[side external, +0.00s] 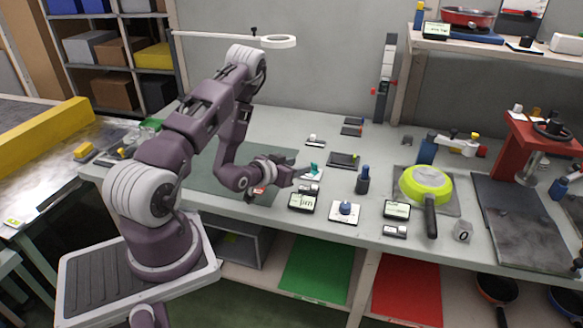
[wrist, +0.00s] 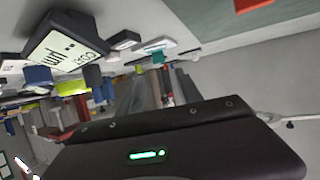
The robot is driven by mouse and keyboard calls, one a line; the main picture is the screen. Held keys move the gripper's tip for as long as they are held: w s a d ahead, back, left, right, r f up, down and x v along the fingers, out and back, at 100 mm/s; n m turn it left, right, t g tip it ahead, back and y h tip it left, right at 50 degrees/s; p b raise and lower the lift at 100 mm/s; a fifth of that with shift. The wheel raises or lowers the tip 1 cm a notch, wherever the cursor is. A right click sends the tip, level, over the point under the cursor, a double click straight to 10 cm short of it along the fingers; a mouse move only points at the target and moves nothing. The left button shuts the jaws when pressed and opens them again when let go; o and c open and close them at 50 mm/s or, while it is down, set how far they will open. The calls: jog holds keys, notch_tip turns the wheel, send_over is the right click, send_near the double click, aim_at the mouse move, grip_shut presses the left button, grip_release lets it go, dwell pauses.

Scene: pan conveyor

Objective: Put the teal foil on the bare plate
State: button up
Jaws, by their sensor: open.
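A small teal piece (side external: 314,168), which looks like the teal foil, stands on a small white base (side external: 311,177) near the middle of the bench. In the wrist view the teal piece (wrist: 152,54) is small and lies beyond the display box. My gripper (side external: 297,174) is open, low over the bench, just left of the teal piece and apart from it. Nothing shows between its jaws. A flat dark plate (side external: 339,158) lies behind and right of the teal piece, with a small item at its right end. I cannot tell which plate is the bare one.
A display box (side external: 302,201) and a white plate with a blue knob (side external: 345,221) stand in front. A dark blue bottle (side external: 362,181) and a green pan (side external: 426,186) are to the right. A red-orange item (wrist: 253,5) lies on the green mat (side external: 205,178).

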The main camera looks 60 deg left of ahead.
jog(key=v, duration=0.3)
jog(key=shift+d+r, duration=0.15)
jog(key=shift+r, duration=0.1)
jog(key=w+d+r+m+g+h, duration=0.1)
jog(key=w+d+r+g, duration=0.1)
jog(key=d+r, duration=0.45)
jog(key=w+d+r+m+g+h, duration=0.1)
jog(key=d+r+m, duration=0.15)
jog(key=r, duration=0.65)
jog(key=s+d+r+g+h, duration=0.1)
jog(key=s+d+r, duration=0.3)
jog(key=s+d, duration=0.4)
jog(key=s+d+r+g+h, duration=0.2)
jog(key=s+d+r, duration=0.3)
jog(key=s, duration=1)
jog(key=d+m+g, duration=0.1)
jog(key=d, duration=0.2)
jog(key=shift+s, duration=0.35)
